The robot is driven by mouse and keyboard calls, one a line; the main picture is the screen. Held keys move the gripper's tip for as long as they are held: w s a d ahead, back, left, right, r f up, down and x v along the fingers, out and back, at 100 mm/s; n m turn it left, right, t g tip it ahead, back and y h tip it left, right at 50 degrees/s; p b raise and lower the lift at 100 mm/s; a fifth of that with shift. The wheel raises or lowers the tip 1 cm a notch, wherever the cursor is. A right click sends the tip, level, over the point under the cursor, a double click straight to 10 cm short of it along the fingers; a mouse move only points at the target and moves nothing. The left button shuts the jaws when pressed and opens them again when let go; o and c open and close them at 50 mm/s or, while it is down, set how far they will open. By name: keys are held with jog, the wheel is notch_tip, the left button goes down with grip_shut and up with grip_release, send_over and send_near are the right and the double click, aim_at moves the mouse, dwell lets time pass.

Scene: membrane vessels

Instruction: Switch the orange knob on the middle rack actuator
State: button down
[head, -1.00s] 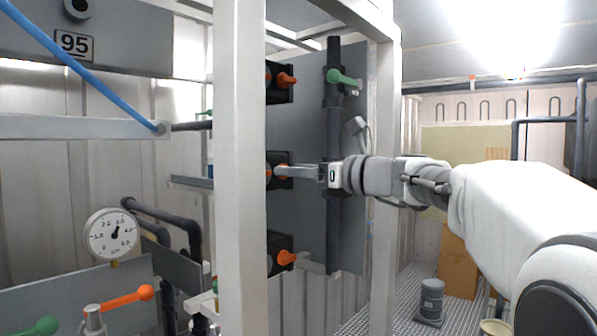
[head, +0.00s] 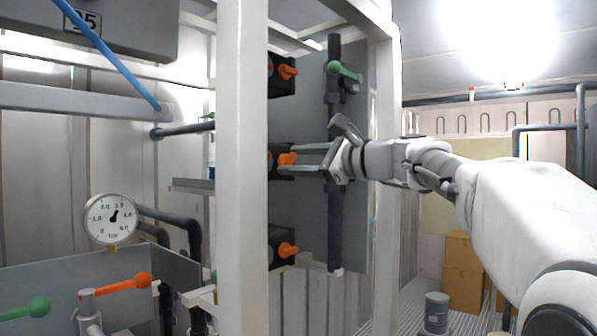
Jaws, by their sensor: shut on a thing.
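The middle rack actuator (head: 274,174) is a black box on the grey panel, partly behind the white post. Its orange knob (head: 287,159) sticks out to the right. My gripper (head: 294,160) reaches in from the right. Its two fingers lie one above and one below the knob, shut on it. The exact contact at the fingertips is too small to see.
An upper orange knob (head: 288,72) and a lower orange knob (head: 288,250) sit on like black boxes. The white frame post (head: 241,170) stands close on the left. A green valve handle (head: 343,71) is above my wrist on a dark pipe.

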jog(key=n+b, duration=0.2)
jog(key=n, duration=0.1)
jog(key=shift+f+n, duration=0.25)
jog(key=shift+n, duration=0.05)
jog(key=shift+n+b, duration=0.95)
jog(key=shift+n, duration=0.55)
jog(key=shift+r, duration=0.1)
jog(key=shift+c, duration=1.4)
grip_release()
jog(key=shift+s, duration=0.1)
jog(key=b+v, duration=0.2)
jog(key=v, duration=1.5)
